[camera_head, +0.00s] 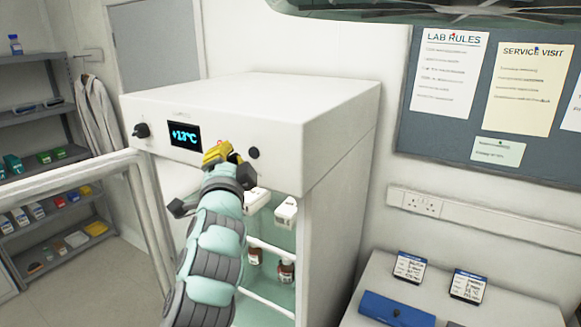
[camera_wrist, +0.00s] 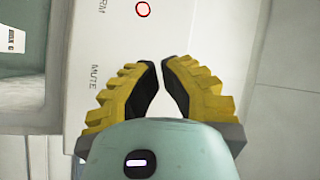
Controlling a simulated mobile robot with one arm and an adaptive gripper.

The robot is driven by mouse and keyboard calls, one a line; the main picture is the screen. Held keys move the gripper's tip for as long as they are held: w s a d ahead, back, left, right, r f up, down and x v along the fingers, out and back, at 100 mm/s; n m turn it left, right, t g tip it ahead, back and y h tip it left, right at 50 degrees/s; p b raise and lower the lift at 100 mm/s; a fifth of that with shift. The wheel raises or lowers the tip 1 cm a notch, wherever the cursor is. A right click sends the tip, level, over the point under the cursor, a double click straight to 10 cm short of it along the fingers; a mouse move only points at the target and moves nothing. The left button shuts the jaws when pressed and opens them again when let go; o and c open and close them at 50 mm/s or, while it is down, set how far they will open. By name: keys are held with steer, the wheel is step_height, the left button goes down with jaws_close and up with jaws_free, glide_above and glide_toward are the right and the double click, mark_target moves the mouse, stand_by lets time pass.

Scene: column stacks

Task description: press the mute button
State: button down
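The white lab fridge (camera_head: 330,135) has a control panel along its front top with a lit display (camera_head: 184,136) reading +13°C. In the wrist view the panel (camera_wrist: 115,30) carries the label MUTE (camera_wrist: 93,77) and, above it, a red-ringed round lamp (camera_wrist: 143,9) beside a label partly cut off. No mute button shows; my fingers cover the panel beside the label. My gripper (camera_head: 220,152) is at the panel, right of the display. Its yellow fingers (camera_wrist: 161,62) are brought together, tips almost meeting, with nothing between them. I cannot tell whether they touch the panel.
A black knob (camera_head: 142,130) is left of the display and another (camera_head: 253,153) is just right of my gripper. The fridge's front is open, with bottles (camera_head: 286,271) inside. A pale door frame (camera_head: 70,178) stands out left. A counter (camera_head: 360,318) is at right.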

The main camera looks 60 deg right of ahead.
mark_target(254, 153)
steer(key=shift+d+b, duration=0.5)
steer(key=shift+d, duration=0.7)
steer(key=c, duration=1.6)
jaws_free()
jaws_close()
steer(key=shift+w, duration=0.1)
steer(key=shift+f, duration=0.1)
steer(key=shift+d+b, duration=0.4)
